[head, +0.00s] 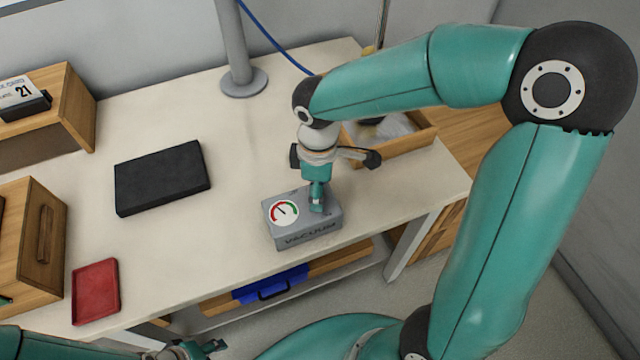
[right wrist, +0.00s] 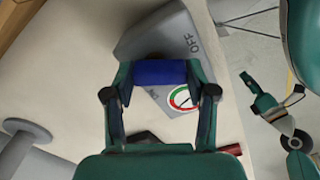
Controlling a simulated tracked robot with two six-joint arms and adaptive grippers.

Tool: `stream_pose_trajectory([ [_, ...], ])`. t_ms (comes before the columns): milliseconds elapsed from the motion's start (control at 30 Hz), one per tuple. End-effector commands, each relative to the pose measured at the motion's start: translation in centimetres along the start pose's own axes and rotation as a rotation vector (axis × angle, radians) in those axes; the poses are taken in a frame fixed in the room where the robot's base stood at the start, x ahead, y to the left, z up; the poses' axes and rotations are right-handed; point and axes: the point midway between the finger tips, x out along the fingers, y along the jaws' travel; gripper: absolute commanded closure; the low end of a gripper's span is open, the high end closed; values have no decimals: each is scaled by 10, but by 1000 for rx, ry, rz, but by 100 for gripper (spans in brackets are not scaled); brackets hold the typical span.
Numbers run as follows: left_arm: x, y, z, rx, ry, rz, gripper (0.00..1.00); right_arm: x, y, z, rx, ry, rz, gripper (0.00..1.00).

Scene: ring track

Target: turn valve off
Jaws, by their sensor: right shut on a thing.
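The grey vacuum box (head: 305,237) stands near the front edge of the white table, with a round red-and-green gauge (head: 284,211) on its top. My right gripper (head: 317,206) reaches down onto the box just right of the gauge. In the right wrist view, the blue valve handle (right wrist: 160,73) lies between the fingertips of my right gripper (right wrist: 161,82), which is shut on it. The OFF label (right wrist: 192,43) shows beside the handle, and part of an ON label on the other side. My left gripper (head: 195,350) is low at the bottom left, away from the box; its jaws are unclear.
A black flat case (head: 162,177) and a red tray (head: 95,291) lie left of the box. Wooden cabinets (head: 45,235) stand at the left. A grey post (head: 235,50) rises at the back, and a wooden tray (head: 410,145) lies behind my right arm. The table between is clear.

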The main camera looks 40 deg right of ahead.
Motion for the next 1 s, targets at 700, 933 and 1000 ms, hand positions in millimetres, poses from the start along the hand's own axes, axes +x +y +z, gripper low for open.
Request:
stream_pose_trajectory([
  [700, -11, 4, 0, 0, 0, 0, 57, 0, 0, 2, -476, 2, -1, 79],
  [933, -12, 4, 0, 0, 0, 0, 57, 0, 0, 2, -504, 2, -2, 79],
  [1000, -12, 4, 0, 0, 0, 0, 57, 0, 0, 2, -506, 2, -2, 79],
])
